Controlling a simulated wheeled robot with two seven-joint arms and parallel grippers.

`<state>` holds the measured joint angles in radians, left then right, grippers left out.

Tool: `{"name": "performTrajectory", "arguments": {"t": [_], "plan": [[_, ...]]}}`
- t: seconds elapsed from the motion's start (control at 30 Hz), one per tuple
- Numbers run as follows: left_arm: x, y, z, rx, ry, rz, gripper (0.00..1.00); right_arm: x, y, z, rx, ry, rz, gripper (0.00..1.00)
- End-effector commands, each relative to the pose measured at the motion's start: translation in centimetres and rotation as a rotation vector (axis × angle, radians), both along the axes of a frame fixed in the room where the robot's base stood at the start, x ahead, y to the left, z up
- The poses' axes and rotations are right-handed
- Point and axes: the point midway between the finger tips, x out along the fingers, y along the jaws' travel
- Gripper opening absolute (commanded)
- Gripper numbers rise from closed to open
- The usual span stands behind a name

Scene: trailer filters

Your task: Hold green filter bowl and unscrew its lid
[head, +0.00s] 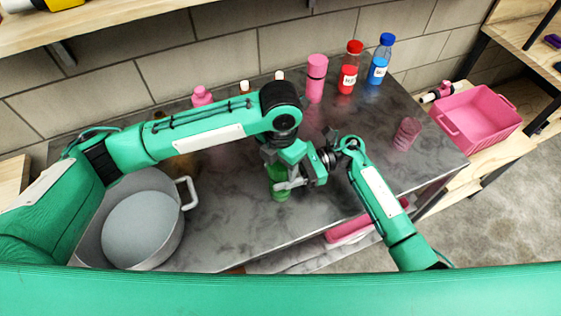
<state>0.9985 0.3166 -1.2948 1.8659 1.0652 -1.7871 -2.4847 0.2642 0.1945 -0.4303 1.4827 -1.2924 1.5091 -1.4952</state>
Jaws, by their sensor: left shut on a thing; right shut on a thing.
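The green filter bowl (280,193) stands on the dark marbled counter, near its middle. Only its lower part and a bit of its side show; its lid is hidden behind my grippers. My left gripper (284,183) reaches in from above left and is shut at the filter. My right gripper (308,170) comes in from the right and is shut at the same place, close against the left one. The two grippers overlap in the picture, so I cannot tell exactly which part of the filter each one grips.
A large grey pot (143,228) stands at the left. Along the back are a pink bottle (316,80), a red bottle (349,70) and a blue-capped bottle (380,62). A pink cup (407,133) stands at the right. A pink crate (478,122) sits on a wooden shelf beyond. The counter's front middle is clear.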

Motion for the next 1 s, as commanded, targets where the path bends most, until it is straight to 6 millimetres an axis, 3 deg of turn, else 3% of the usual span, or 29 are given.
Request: {"name": "performTrajectory", "arguments": {"t": [0.17, 1.0], "plan": [[-0.06, -0.07, 0.01, -0.001, 0.001, 0.201, 0.28, -0.01, 0.00, -0.11, -0.002, 0.002, -0.001, 0.00], [-0.12, -0.12, 0.14, -0.004, 0.005, 1.620, 0.28, -0.02, 0.03, -0.10, -0.001, 0.001, 0.000, 0.00]]}}
